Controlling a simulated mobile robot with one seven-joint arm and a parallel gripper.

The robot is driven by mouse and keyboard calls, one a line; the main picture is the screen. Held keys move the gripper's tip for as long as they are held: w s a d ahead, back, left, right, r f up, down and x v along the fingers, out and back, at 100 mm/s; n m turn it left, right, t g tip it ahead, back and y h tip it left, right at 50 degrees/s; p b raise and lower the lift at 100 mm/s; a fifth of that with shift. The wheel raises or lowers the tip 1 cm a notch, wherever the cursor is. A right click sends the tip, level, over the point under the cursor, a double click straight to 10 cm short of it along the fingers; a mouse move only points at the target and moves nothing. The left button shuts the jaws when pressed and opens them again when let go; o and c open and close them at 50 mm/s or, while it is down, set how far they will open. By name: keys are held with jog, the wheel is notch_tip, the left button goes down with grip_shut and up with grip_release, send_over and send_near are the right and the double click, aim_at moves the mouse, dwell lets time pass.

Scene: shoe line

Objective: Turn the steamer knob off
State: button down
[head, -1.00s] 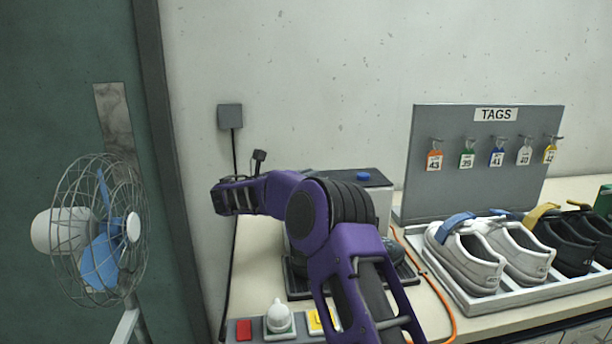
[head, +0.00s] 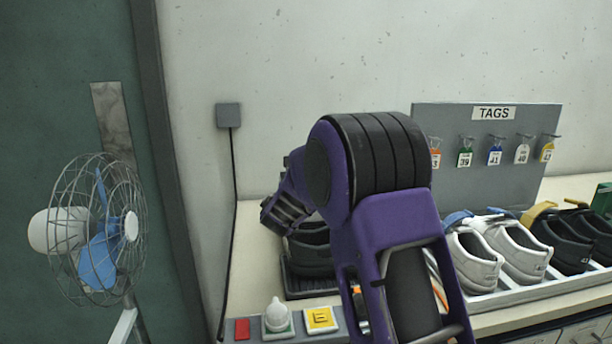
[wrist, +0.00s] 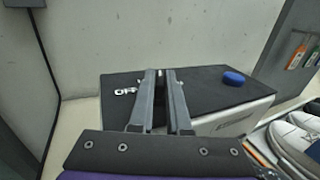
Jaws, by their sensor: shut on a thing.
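In the wrist view the steamer is a box with a dark top (wrist: 190,88) and a light front. A white OFF label (wrist: 125,91) lies on the top, just left of my fingers. My gripper (wrist: 160,75) reaches over this top with its two grey fingers close together. It is shut on a dark thing between the fingers, which looks like the steamer knob but is mostly hidden by them. A blue round cap (wrist: 233,77) stands on the top to the right, apart from the fingers. In the head view my arm hides the steamer and the fingertips.
A dark shoe (head: 310,250) sits on a dark tray in front of the steamer. A red button (head: 243,329), a white knob-like piece (head: 276,316) and a yellow switch (head: 321,319) line the front. A shoe tray (head: 520,292) and tag board (head: 480,175) are right, a fan (head: 100,230) left.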

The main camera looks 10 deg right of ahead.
jog(key=shift+d+n+t+y, duration=0.15)
jog(key=shift+n+t+y, duration=0.1)
jog(key=shift+n+y, duration=0.5)
jog(key=shift+d+n+t+y, duration=0.1)
jog(key=shift+n+t+y, duration=0.25)
jog(key=shift+y, duration=0.7)
jog(key=shift+n+y, duration=0.5)
jog(key=shift+y, duration=0.1)
jog(key=c, duration=0.9)
grip_release()
jog(key=s, duration=0.5)
jog(key=s+a, duration=0.1)
jog(key=s, duration=0.5)
jog(key=s+a, duration=0.1)
jog(key=s, duration=0.5)
jog(key=shift+s+a, duration=0.1)
jog(key=shift+s, duration=0.1)
